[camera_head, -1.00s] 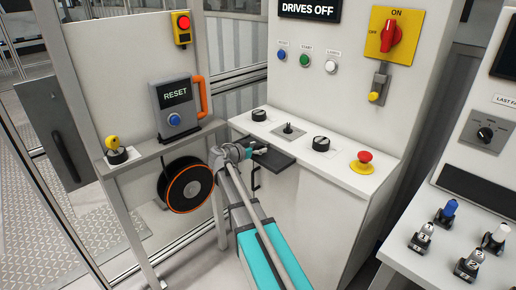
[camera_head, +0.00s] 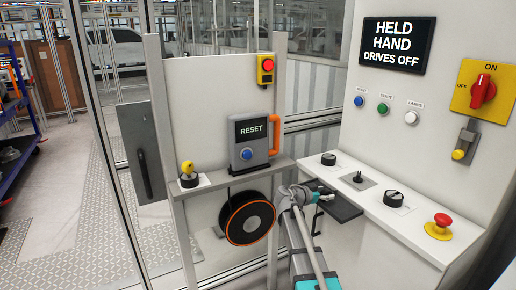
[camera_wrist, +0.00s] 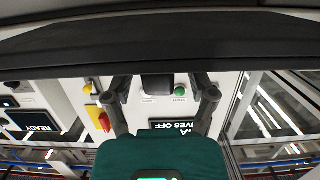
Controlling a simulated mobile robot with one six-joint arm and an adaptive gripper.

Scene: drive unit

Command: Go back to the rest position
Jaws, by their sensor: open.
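My gripper (camera_head: 324,195) is at the end of my arm in the head view, small, beside the dark ledge on the console's left front. In the wrist view my gripper (camera_wrist: 163,95) shows two dark fingers spread apart with nothing held between them. A wide dark surface fills the top of that view, beyond the fingertips. The head view is too small to tell whether the gripper touches the dark ledge (camera_head: 338,207).
The drive console (camera_head: 400,225) carries knobs and a red emergency stop (camera_head: 439,226). Its sign (camera_head: 397,45) reads HELD HAND DRIVES OFF. A RESET box (camera_head: 251,143) with an orange handle stands left, above a cable reel (camera_head: 247,218). Open floor (camera_head: 50,235) lies far left.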

